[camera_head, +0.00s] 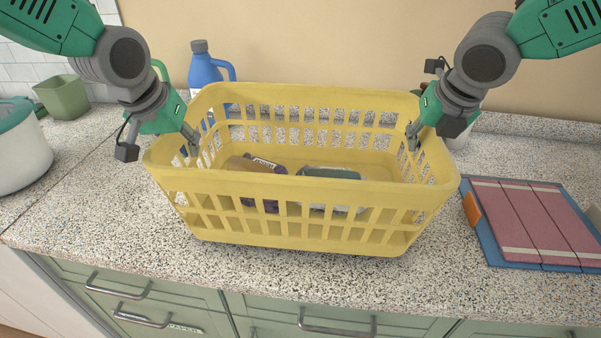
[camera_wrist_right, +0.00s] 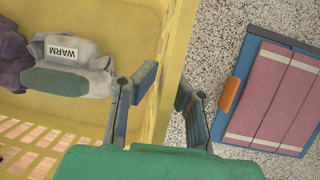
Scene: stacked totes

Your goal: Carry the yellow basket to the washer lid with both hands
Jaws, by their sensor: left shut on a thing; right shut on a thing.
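The yellow basket (camera_head: 290,178) stands upright and level at the middle of the speckled counter in the head view. I cannot tell whether its bottom touches the counter. My left gripper (camera_head: 190,143) is shut on the basket's left rim. My right gripper (camera_head: 413,137) is shut on its right rim. In the right wrist view, my right gripper's fingers (camera_wrist_right: 160,98) straddle the basket wall (camera_wrist_right: 172,50). Folded cloth bundles (camera_head: 330,173) lie inside; one has a "WARM" label (camera_wrist_right: 66,50). I see no washer lid.
A blue bottle (camera_head: 205,70) stands behind the basket's left end. A green cup (camera_head: 63,97) and a white pot (camera_head: 20,155) stand at the left. A blue board with pink folded cloth (camera_head: 535,220) lies close to the right. Drawers are below the front edge.

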